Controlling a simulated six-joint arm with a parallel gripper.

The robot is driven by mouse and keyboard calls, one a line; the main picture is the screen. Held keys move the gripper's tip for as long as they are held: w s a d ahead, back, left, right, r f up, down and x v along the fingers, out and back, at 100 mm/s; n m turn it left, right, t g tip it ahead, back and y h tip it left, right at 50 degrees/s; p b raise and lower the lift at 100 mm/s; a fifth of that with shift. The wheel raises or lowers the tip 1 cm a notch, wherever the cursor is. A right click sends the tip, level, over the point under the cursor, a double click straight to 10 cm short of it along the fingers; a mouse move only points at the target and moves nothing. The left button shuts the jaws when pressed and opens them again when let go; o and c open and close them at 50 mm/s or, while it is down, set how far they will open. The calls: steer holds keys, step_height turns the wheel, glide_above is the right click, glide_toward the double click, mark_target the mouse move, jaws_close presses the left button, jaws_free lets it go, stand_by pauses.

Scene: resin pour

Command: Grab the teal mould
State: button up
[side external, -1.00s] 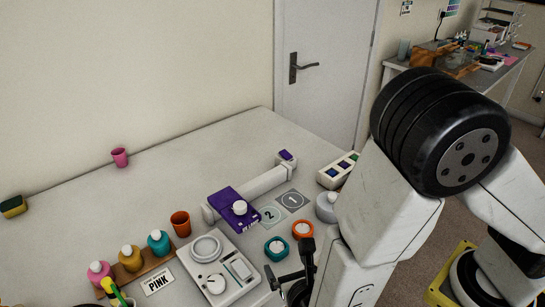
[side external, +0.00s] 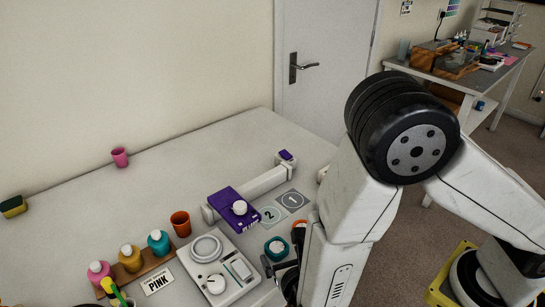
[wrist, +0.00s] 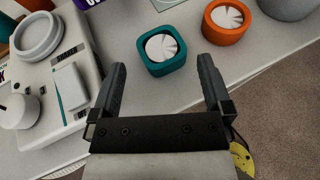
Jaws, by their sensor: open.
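The teal mould (wrist: 161,50) is a rounded square block with a white ridged round centre. In the wrist view it lies on the table beyond my open fingertips, between their lines and slightly left of the middle. In the side external view the teal mould (side external: 276,249) sits just right of the white machine. My gripper (wrist: 162,72) is open with nothing between its fingers. In the side external view my gripper (side external: 277,274) is a dark shape close in front of the mould, partly hidden by my arm.
An orange mould (wrist: 226,20) lies right of the teal one, partly hidden by my arm in the side external view (side external: 299,228). The white machine (side external: 222,268) stands left. Numbered pads (side external: 271,215) and a purple device (side external: 233,206) lie behind. The table edge (wrist: 262,68) is at right.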

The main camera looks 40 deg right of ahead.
mark_target(274, 241)
steer(key=shift+x, duration=2)
steer(key=shift+s, duration=0.1)
steer(key=c, duration=1.2)
steer(key=shift+o, duration=0.2)
steer(key=shift+r, duration=0.15)
step_height(274, 241, up, 10)
